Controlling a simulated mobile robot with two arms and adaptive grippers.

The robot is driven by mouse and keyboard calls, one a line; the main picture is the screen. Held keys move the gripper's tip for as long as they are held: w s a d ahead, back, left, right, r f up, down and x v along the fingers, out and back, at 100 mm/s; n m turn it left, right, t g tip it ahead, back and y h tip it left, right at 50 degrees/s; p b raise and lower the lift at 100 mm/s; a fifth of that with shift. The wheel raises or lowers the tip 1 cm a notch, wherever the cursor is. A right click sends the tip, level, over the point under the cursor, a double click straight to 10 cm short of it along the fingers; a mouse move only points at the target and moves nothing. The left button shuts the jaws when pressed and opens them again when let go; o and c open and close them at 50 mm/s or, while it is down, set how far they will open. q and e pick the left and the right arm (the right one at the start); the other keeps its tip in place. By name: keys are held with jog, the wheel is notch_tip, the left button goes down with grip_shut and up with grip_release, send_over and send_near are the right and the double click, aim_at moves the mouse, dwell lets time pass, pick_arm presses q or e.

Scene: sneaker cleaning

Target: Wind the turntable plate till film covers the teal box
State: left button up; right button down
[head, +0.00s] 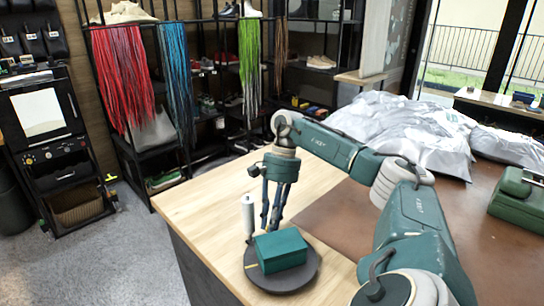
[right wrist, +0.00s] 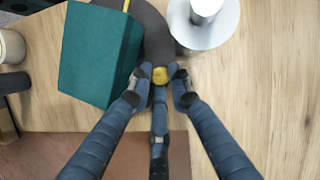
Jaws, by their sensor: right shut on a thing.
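The teal box (head: 281,250) sits on the dark round turntable plate (head: 290,284) near the wooden counter's front edge. Its visible faces look plain teal, with no film showing on them. A pale upright roll (head: 247,215), seemingly the film, stands beside the plate; in the right wrist view the roll (right wrist: 206,8) stands on a round silver base. My right gripper (head: 264,228) reaches down behind the box. My left gripper is out of view.
The wooden counter (head: 190,205) is clear left of the plate. A brown mat (head: 320,215) lies to the right, with silvery wrapped bundles (head: 410,125) behind and a green case (head: 515,195) at far right. Shelves with hanging laces (head: 122,75) stand behind.

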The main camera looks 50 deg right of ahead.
jog(key=shift+w+d+r, duration=0.1)
jog(key=shift+r, duration=0.05)
jog(key=c, duration=1.6)
grip_release()
jog(key=shift+c, duration=0.2)
jog(key=v, duration=1.2)
jog(key=shift+c, duration=0.4)
